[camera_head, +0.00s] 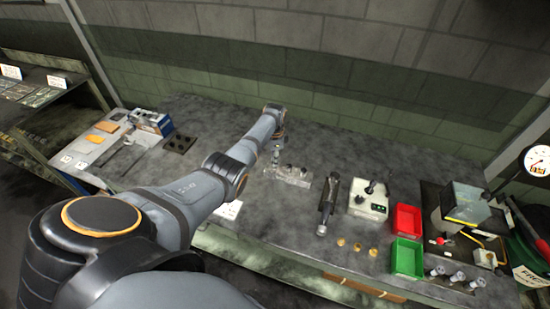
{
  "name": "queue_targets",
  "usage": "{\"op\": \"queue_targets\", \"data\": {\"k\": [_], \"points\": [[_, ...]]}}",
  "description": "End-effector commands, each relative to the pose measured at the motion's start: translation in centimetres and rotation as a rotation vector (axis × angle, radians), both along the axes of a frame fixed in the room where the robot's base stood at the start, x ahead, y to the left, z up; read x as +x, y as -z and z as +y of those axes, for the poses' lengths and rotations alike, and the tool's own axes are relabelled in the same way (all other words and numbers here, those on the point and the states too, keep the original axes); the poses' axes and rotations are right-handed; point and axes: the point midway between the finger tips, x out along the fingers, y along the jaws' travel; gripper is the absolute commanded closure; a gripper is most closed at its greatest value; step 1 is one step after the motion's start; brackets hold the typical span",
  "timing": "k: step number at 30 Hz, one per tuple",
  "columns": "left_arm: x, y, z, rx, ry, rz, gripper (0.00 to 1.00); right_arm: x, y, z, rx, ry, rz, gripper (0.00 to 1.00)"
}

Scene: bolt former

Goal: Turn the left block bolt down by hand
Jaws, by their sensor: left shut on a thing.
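A small metal block (304,181) sits on the grey bench, with bolts (289,168) standing on its top. My left arm reaches over the bench from the lower left. My left gripper (276,150) points down over the left end of the block. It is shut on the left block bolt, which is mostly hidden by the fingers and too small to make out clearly. I cannot tell how far the bolt sits in the block. My right gripper is not in view.
Right of the block lie a dark power tool (328,203), a control box (368,199), a red bin (407,219) and a green bin (407,258). Several brass pieces (357,247) lie near the front edge. A dark plate with holes (179,143) lies at the left. The bench behind the block is clear.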

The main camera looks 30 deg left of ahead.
Motion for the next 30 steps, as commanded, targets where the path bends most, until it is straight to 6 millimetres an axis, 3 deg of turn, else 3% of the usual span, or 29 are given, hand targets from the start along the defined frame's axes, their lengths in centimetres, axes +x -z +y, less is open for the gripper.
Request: {"op": "queue_targets", "data": {"k": [15,30], "points": [[0.18,-0.25,0.0,0.001,0.446,-0.007,1.0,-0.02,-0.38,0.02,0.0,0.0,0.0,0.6],[0.19,-0.28,0.0,0.002,0.641,-0.008,1.0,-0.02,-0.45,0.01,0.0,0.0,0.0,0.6]]}}
